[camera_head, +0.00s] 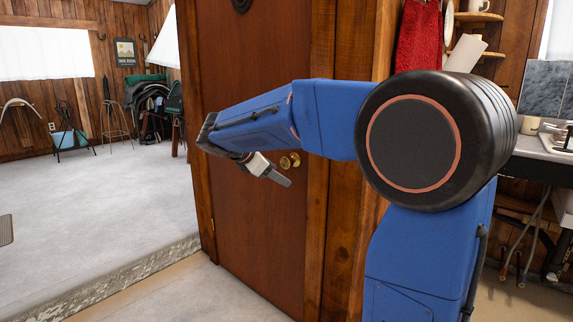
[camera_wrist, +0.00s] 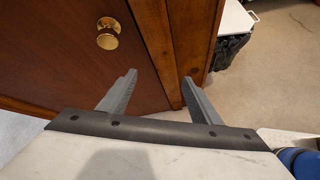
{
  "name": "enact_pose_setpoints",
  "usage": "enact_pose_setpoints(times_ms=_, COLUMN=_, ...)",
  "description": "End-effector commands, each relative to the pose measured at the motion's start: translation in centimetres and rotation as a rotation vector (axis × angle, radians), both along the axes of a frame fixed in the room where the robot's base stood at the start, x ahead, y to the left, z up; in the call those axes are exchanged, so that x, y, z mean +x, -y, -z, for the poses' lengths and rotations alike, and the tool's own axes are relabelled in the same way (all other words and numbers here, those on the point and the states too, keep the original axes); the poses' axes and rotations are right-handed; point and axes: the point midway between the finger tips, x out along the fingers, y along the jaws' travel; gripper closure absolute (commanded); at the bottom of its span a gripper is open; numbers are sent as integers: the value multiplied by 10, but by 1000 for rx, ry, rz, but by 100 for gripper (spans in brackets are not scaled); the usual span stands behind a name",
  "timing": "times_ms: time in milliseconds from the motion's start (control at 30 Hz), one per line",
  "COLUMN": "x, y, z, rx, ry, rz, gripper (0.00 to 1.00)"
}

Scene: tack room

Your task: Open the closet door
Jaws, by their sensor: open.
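The closet door (camera_head: 255,60) is a reddish-brown wooden door in a wooden frame; it looks shut in the head view. Its round brass knob (camera_head: 290,161) is near the door's right edge. In the wrist view the knob (camera_wrist: 107,38) is at the upper left, beyond the fingertips and to the left of them. My gripper (camera_wrist: 158,76) is open and empty there, with its fingers apart in front of the door's edge and the frame post. In the head view my gripper (camera_head: 273,177) is just left of and below the knob, and part of it is hidden behind my arm.
The wooden frame post (camera_wrist: 198,35) stands right of the door. A raised floor edge (camera_head: 130,272) runs up to the door's left side. A counter with a sink (camera_head: 545,145) is at the right. The grey floor (camera_head: 95,205) at the left is mostly clear.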

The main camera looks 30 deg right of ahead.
Motion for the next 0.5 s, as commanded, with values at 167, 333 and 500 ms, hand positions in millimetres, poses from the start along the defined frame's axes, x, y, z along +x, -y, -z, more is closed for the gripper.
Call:
enact_pose_setpoints(times_ms=167, x=64, y=-9, z=-15, rx=-190, ry=-126, rz=-112, gripper=42)
enact_pose_setpoints(times_ms=333, x=101, y=-16, z=-24, rx=-310, ry=-205, rz=-170, gripper=42)
enact_pose_setpoints(times_ms=500, x=116, y=-18, z=-28, rx=-359, ry=-237, rz=-190, gripper=42)
